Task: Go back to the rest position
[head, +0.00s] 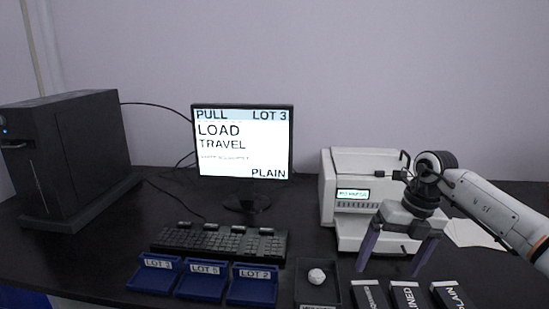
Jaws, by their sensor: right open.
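My right gripper (397,253) hangs in front of the white rheometer (352,238), its two purple fingers spread apart and pointing down. Nothing is between the fingers. The right arm comes in from the right edge and covers part of the machine. The rheometer has a small lit display, too small to read. My left gripper is not in view.
A monitor (242,143) reads PULL, LOT 3, LOAD, TRAVEL, PLAIN. Blue lot trays (203,287), a keyboard (219,242), a dark tray (319,294) with a whitish lump (317,276) and labelled dark boxes (405,296) line the front. A black computer (66,150) stands left.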

